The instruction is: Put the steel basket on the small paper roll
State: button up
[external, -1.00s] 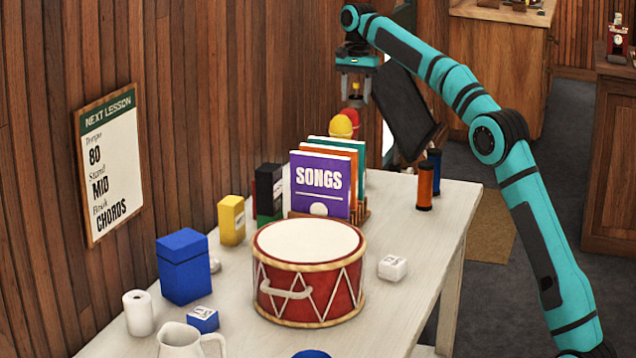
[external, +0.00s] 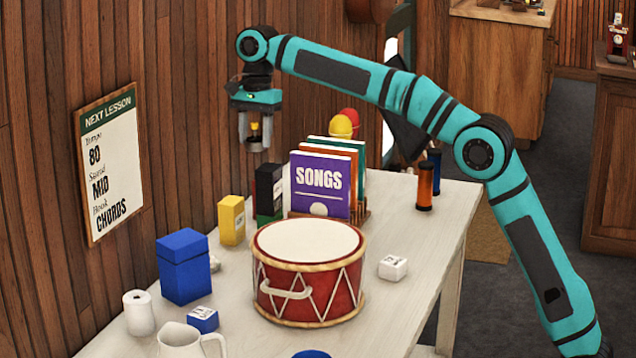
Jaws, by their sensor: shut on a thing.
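My gripper (external: 255,140) is in the air at the back left, near the wood wall, with its fingers pointing down. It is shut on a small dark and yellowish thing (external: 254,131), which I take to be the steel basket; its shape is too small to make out. No other basket shows. The small paper roll (external: 139,313) is white and stands upright on the table at the front left, well below my gripper and to its left. Its top is free.
On the white table (external: 398,318) stand a blue box (external: 184,268), a yellow box (external: 231,220), a black box (external: 268,188), song books (external: 320,184) and a red drum (external: 309,285). A white jug (external: 182,342) and a small blue box (external: 204,319) are near the roll.

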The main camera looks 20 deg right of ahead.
jog(key=s+a, duration=0.7)
jog(key=s, duration=0.6)
jog(key=s+a, duration=0.7)
jog(key=s, duration=0.5)
jog(key=s+a, duration=0.7)
jog(key=s, duration=0.6)
notch_tip(320, 180, down, 11)
jog(key=w, duration=0.1)
jog(key=w+a, duration=1.2)
jog(key=a, duration=0.2)
jog(key=shift+w+a+f+m, duration=0.15)
jog(key=shift+w+a+m, duration=0.05)
jog(key=shift+a+m, duration=0.2)
jog(key=shift+w, duration=0.1)
send_over(136, 299)
jog(key=shift+w+d+f, duration=0.1)
jog(key=shift+d+f, duration=0.05)
jog(key=shift+f, duration=1.35)
jog(key=shift+w+d+f, duration=0.1)
jog(key=shift+d+f, duration=0.05)
jog(key=shift+f, duration=1.35)
jog(key=shift+a+f, duration=0.15)
jog(key=shift+f, duration=0.35)
jog(key=shift+f, duration=0.1)
jog(key=o, duration=1)
